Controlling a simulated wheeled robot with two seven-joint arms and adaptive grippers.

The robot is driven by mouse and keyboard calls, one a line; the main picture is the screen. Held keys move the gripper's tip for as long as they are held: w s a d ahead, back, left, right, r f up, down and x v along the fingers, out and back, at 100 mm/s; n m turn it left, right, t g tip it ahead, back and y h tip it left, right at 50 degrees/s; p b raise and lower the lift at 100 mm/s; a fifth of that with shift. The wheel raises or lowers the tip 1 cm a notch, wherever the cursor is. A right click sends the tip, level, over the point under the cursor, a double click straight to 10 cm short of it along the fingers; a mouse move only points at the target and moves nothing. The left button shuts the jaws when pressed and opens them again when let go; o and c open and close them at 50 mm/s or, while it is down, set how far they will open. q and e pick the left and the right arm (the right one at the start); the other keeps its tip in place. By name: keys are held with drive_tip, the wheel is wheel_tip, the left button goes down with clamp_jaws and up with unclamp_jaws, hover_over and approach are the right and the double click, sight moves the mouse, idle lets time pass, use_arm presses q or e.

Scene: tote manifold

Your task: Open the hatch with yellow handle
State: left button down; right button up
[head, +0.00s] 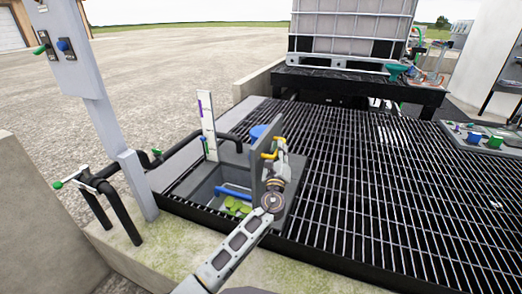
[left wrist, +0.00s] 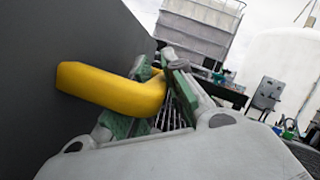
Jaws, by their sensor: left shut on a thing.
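The grey hatch (head: 259,172) stands raised, close to upright, along the right side of a square pit in the head view. Its yellow handle (head: 279,143) is on the right face of the panel. My left gripper (head: 276,156) is at this handle, its arm reaching up from the bottom. In the left wrist view, the grey hatch panel (left wrist: 60,40) fills the left side, and the yellow handle (left wrist: 112,90) runs from it between the green-padded fingers (left wrist: 160,88). The gripper is shut on the handle. My right gripper is not in view.
The open pit (head: 200,186) holds a blue pipe (head: 233,191) and yellow-green matter. Black grating (head: 350,180) spreads to the right. A grey post (head: 125,170) and black pipes (head: 105,187) stand at left. A caged white tank (head: 350,25) stands behind.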

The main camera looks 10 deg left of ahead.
use_arm(q)
drive_tip(key=shift+s+d+f+m+h+b, duration=0.15)
drive_tip(key=shift+d+m, duration=0.25)
drive_tip(key=shift+d, duration=0.35)
drive_tip(key=shift+s+d+f+m+h+b, duration=0.1)
drive_tip(key=shift+d+f+m+h, duration=0.1)
drive_tip(key=shift+d+m, duration=0.4)
drive_tip(key=shift+s+d+f+m+h+b, duration=0.1)
drive_tip(key=shift+d+f+m+h, duration=0.1)
drive_tip(key=shift+d, duration=0.7)
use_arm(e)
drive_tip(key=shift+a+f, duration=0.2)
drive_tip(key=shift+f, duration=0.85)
use_arm(q)
drive_tip(key=c, duration=1.7)
unclamp_jaws()
drive_tip(key=shift+c, duration=0.2)
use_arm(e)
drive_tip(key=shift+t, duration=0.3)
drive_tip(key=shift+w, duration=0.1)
use_arm(q)
drive_tip(key=shift+s, duration=0.1)
drive_tip(key=v, duration=1.1)
drive_tip(key=shift+s+f, duration=0.25)
drive_tip(key=shift+f, duration=0.1)
drive_tip(key=shift+r, duration=0.1)
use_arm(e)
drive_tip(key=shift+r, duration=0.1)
